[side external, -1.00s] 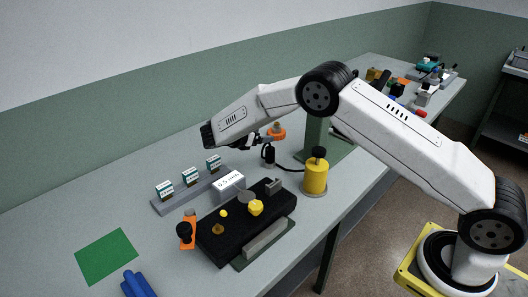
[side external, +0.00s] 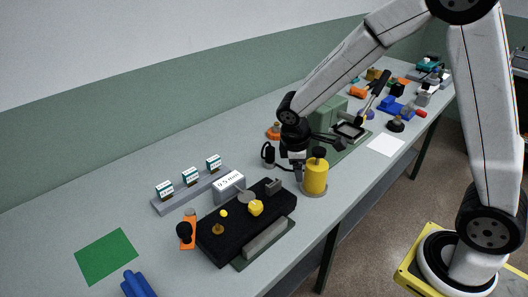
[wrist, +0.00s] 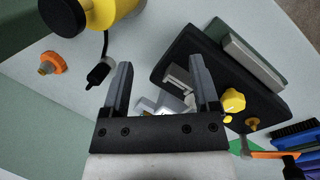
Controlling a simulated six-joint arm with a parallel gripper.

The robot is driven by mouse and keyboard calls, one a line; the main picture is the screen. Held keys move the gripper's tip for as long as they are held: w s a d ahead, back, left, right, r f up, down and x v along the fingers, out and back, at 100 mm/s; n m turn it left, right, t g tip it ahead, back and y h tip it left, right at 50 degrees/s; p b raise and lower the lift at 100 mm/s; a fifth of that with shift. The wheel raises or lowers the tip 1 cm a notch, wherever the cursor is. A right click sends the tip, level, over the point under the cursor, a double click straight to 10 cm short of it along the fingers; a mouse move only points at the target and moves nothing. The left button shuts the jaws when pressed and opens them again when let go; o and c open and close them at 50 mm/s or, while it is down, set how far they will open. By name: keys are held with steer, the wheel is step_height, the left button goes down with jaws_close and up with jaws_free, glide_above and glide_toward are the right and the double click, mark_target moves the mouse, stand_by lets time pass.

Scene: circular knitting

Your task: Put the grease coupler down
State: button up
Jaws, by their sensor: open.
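The grease coupler (side external: 268,154) is a small black piece on a black hose, standing on the bench left of the yellow grease pot (side external: 316,176). In the wrist view the coupler (wrist: 97,76) lies left of my jaws, apart from them, with its hose running up to the yellow pot (wrist: 108,12). My gripper (side external: 298,174) points down just left of the pot in the side view. Its two fingers are apart with nothing between them, and they also show in the wrist view (wrist: 160,72).
A black block (side external: 232,236) with yellow knobs lies in front. A white labelled box (side external: 228,187) and a grey rack (side external: 162,207) with small cards stand to its left. An orange piece (side external: 274,132) sits behind the coupler. A green mat (side external: 106,256) is clear.

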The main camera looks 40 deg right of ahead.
steer(key=s+a+m+t+y, duration=0.2)
steer(key=s+m+y, duration=0.1)
steer(key=s+m, duration=0.4)
steer(key=s+r, duration=0.1)
steer(key=s, duration=0.2)
steer(key=shift+a, duration=0.1)
